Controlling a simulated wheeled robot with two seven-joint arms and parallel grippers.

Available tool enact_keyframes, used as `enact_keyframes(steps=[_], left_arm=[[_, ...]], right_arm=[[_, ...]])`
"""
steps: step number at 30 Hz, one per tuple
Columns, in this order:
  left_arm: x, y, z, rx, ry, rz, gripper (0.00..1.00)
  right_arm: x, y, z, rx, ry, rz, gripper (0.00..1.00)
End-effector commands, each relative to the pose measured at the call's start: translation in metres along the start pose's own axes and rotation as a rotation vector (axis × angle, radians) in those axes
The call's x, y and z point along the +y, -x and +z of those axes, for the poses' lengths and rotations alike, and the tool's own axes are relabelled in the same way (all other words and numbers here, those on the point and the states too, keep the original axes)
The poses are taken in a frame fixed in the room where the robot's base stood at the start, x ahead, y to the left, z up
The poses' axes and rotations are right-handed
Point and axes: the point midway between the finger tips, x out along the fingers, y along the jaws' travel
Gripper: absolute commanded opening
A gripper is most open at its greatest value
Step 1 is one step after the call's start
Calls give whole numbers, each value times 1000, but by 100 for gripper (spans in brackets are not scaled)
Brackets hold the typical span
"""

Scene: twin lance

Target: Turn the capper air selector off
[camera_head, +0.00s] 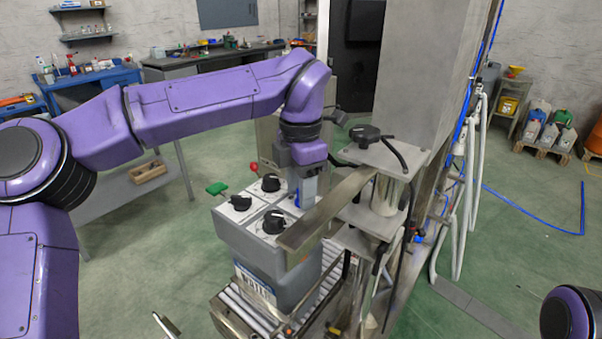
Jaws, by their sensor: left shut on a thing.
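A grey control box (238,236) carries several black rotary selectors on its light top panels. Three show: a rear one (271,183), a left one (240,202) and a front one (274,222). Their labels are too small to read, so I cannot tell which is the capper air selector. My left gripper (300,200) points down at the right rear part of the box top, apart from these three. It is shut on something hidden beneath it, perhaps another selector. My right gripper is out of view.
A metal bar (327,210) slants close in front of my left gripper. A green button (217,188) and a red knob (254,167) stick out at the box's left and rear. A roller conveyor (235,318) lies below, and a steel column (420,70) stands at right.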

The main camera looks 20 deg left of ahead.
Motion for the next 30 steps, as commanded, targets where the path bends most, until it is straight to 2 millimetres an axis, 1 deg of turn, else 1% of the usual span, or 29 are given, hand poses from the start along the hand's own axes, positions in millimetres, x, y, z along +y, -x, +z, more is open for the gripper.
enact_keyframes(steps=[1,6,23,24,25,30], left_arm=[[0,4,0,1,-22,-2,12],[0,2,0,0,-78,-1,12],[1,0,0,-1,-112,1,12],[1,0,0,-1,-112,1,46],[1,0,0,-1,-112,1,53],[1,0,0,0,-111,1,53]], right_arm=[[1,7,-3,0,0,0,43],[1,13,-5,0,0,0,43],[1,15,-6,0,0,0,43],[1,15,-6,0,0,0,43],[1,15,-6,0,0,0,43],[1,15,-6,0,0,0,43]])
